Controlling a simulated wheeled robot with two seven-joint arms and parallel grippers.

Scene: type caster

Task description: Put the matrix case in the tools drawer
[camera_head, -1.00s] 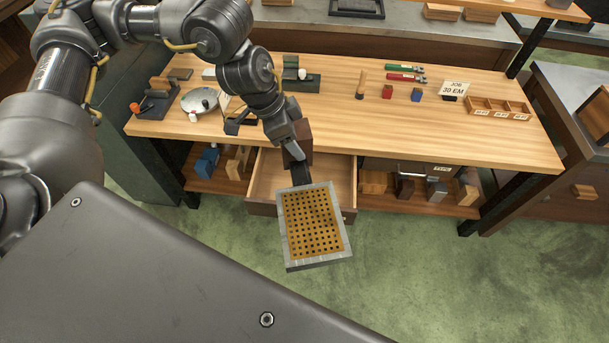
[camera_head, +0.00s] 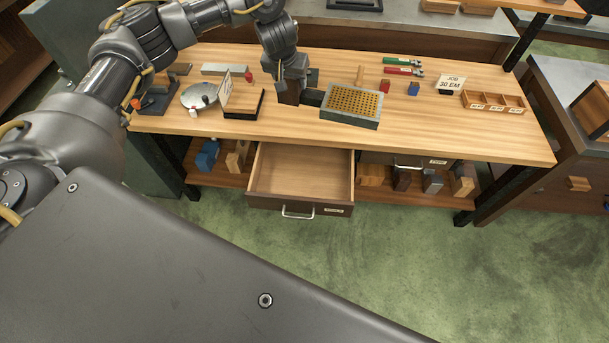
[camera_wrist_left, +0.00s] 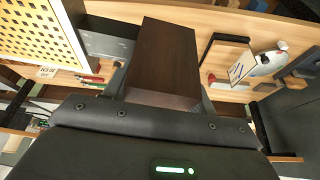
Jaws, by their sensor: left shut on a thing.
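The matrix case (camera_head: 350,118) is a grey tray with a perforated brass-coloured top and a dark wooden handle (camera_head: 288,92). My left gripper (camera_head: 288,80) is shut on the handle, at the case's left end. In the left wrist view the handle (camera_wrist_left: 163,62) fills the space between the fingers, and the brass-coloured top of the case (camera_wrist_left: 35,30) shows at upper left. The case appears over the bench top; I cannot tell whether it touches it. The drawer (camera_head: 270,201) below the bench is pulled open and looks empty; its small label is unreadable. My right gripper is not in view.
A lower shelf holds several blocks. A closed labelled drawer (camera_head: 409,161) is to the right.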

